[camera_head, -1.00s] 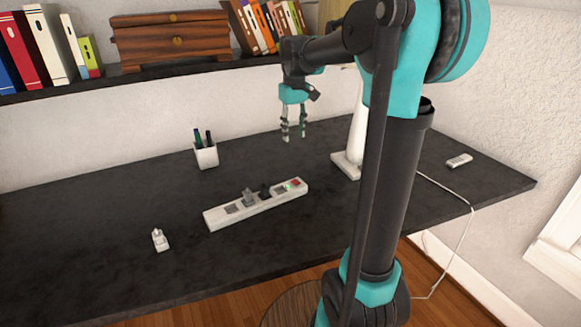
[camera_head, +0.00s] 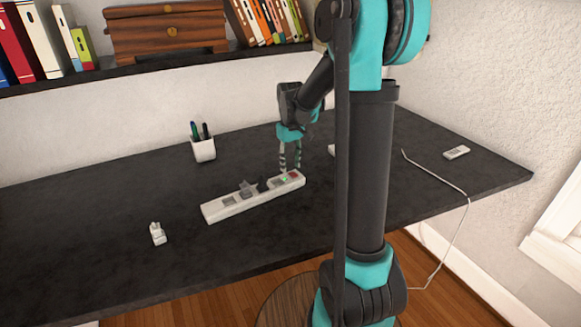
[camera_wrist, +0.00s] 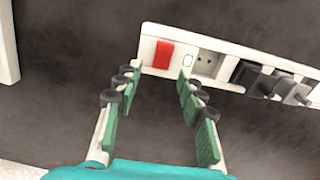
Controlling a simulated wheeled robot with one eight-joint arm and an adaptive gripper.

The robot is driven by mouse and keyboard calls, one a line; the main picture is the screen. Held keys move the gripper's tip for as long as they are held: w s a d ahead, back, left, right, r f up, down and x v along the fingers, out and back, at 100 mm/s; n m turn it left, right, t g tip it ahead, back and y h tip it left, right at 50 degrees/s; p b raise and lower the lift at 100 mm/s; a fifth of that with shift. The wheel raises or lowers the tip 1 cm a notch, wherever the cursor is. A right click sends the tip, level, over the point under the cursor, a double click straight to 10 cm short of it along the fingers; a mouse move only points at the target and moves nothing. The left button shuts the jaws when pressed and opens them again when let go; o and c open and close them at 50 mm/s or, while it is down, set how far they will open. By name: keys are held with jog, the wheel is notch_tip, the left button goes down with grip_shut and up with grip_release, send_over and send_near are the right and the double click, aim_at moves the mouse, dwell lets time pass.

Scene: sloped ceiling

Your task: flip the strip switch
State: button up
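A white power strip (camera_head: 232,206) lies on the dark desk. My gripper (camera_head: 290,170) points down at the switch end of the strip. In the wrist view, its fingers (camera_wrist: 160,84) are apart with nothing between them, and the red switch shows just beyond the gap. Whether a fingertip touches the strip cannot be told.
A loose white plug (camera_head: 157,234) lies at the front left of the desk (camera_head: 100,220). A pen cup (camera_head: 203,148) stands behind the strip. A small remote-like object (camera_head: 456,152) lies at right, near a white cable (camera_head: 440,184). A shelf holds books and a wooden box (camera_head: 168,32).

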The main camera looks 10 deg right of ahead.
jog(key=shift+f, duration=0.85)
jog(key=shift+c, duration=0.2)
grip_shut()
jog(key=shift+s+d+r+t+y, duration=0.15)
jog(key=shift+s+t+y, duration=0.15)
jog(key=shift+t, duration=0.55)
jog(key=shift+s+d+r+t+y, duration=0.15)
jog(key=shift+t+y, duration=0.25)
jog(key=shift+t, duration=0.45)
jog(key=shift+a, duration=0.1)
jog(key=shift+o, duration=0.2)
grip_release()
